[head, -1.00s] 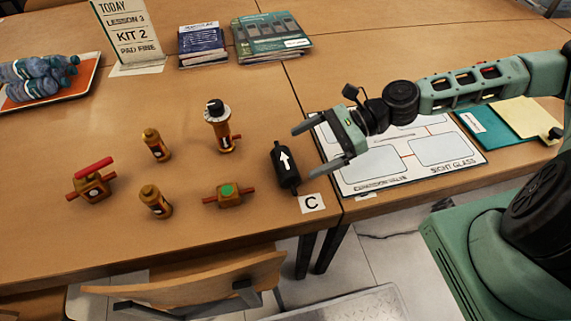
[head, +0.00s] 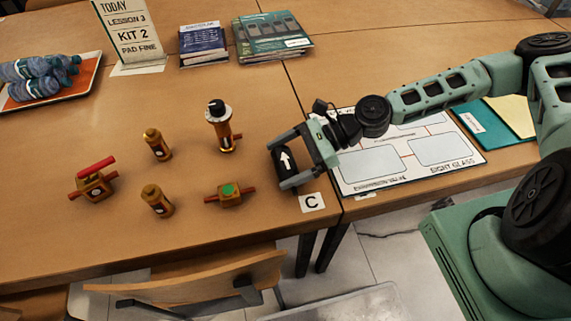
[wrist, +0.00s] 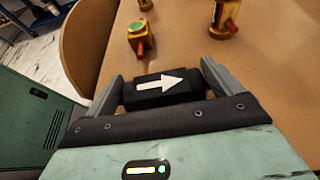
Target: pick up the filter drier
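The filter drier (head: 285,161) is a black cylinder with a white arrow, lying on the table behind the card marked C (head: 312,202). My gripper (head: 277,165) is open around it, with one finger past each end in the head view. In the wrist view the drier (wrist: 160,88) lies crosswise between the two fingers (wrist: 162,85), its arrow pointing right. Small gaps seem to show between its ends and the fingers. Parts of the drier are hidden by the gripper.
A brass part with a green top (head: 230,195) is left of the drier, and a taller brass valve (head: 219,126) stands behind it. Other brass parts are further left. A printed diagram board (head: 405,158) lies right, under my arm. The table's front edge is near.

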